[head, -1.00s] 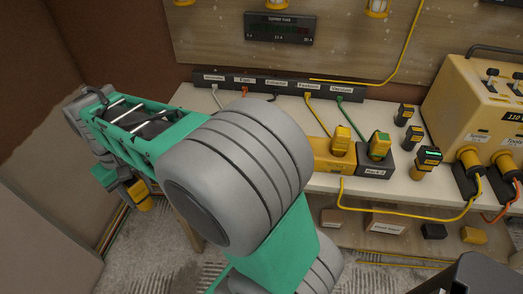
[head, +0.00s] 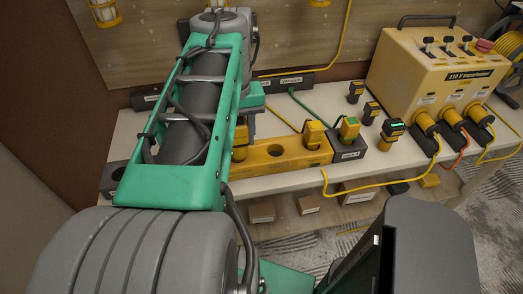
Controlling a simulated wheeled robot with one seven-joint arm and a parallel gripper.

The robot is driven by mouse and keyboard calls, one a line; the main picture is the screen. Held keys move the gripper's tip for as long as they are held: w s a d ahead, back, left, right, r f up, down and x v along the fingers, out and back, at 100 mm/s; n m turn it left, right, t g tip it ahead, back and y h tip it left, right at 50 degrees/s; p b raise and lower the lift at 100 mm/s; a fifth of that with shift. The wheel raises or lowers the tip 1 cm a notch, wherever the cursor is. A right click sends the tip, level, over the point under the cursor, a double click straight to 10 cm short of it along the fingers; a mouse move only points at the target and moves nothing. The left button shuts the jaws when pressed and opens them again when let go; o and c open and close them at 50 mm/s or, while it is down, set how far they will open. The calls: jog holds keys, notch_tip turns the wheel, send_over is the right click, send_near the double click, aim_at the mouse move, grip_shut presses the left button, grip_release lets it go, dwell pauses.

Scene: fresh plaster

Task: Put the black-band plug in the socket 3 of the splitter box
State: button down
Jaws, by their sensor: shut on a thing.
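The yellow splitter box (head: 295,156) lies along the front of the bench, with its left part hidden behind my arm. An open round socket (head: 277,150) shows on its top. A yellow plug (head: 313,134) sits in the box to the right of that hole. A green-banded plug (head: 349,130) stands over the dark end block (head: 346,152). My gripper (head: 243,122), partly hidden by my arm, is shut on a yellow plug (head: 240,142), over the box left of the open hole. Its band colour, and whether it is seated in a socket, I cannot tell. Socket numbers are not readable.
Several loose dark-and-yellow plugs (head: 371,111) stand on the bench right of the box. The yellow transformer (head: 432,72) stands behind them with cables plugged in. A yellow cable (head: 360,194) hangs over the bench's front edge. A dark outlet strip (head: 290,79) runs along the back.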

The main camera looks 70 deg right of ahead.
jog(key=s+d+f+p, duration=0.1)
jog(key=s+d+f, duration=0.1)
jog(key=d+f, duration=0.2)
jog(key=s+d+f+p, duration=0.1)
jog(key=d+f, duration=0.3)
jog(key=s+d+f+p, duration=0.1)
jog(key=s+d+f, duration=0.1)
jog(key=d+f, duration=0.2)
jog(key=shift+s+d+f, duration=0.3)
jog(key=shift+d, duration=0.15)
jog(key=shift+f, duration=0.3)
jog(key=c, duration=0.8)
grip_release()
jog(key=shift+c, duration=0.2)
